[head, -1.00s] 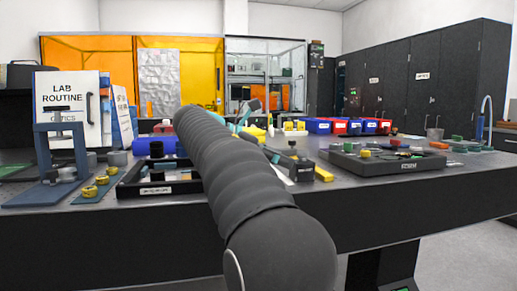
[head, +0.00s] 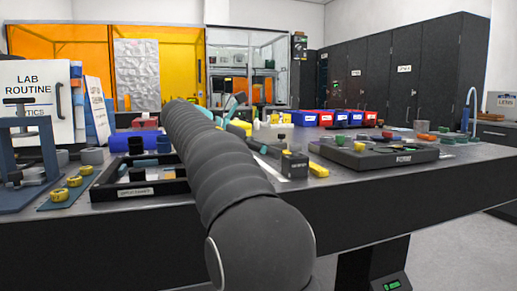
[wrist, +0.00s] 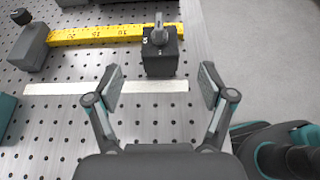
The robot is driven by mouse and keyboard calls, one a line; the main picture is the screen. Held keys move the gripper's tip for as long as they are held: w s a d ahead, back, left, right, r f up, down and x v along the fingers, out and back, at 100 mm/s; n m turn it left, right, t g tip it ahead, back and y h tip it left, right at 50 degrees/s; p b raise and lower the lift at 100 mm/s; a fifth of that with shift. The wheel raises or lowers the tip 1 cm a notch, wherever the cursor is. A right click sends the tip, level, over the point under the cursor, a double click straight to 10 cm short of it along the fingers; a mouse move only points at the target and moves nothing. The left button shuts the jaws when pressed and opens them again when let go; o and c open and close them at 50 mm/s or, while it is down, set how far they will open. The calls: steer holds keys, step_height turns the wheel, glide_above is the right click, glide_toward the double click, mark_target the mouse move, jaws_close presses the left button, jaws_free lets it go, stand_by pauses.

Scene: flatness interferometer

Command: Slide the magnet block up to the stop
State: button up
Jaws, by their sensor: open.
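The magnet block (wrist: 161,55) is a dark block with a grey knob on top, upright on the perforated metal plate (wrist: 90,135). It stands against the near side of the yellow ruler (wrist: 95,34). It also shows right of my arm in the head view (head: 294,166). A grey block (wrist: 27,47), seemingly the stop, sits at the ruler's left end, with a clear gap to the magnet block. My gripper (wrist: 158,88) is open and empty. Its fingers are short of the magnet block, which lies ahead between and beyond their tips. In the head view my arm hides much of this area.
A white strip (wrist: 60,88) lies on the plate, left of and below the magnet block. A dark tray (head: 372,156) with coloured parts stands to the right on the bench. A framed tray (head: 110,190) and a blue press (head: 22,165) stand left.

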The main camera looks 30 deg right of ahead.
mark_target(303, 162)
steer(key=b+x, duration=0.1)
steer(key=x, duration=1)
steer(key=shift+d+b, duration=0.1)
steer(key=shift+b, duration=0.3)
jaws_close()
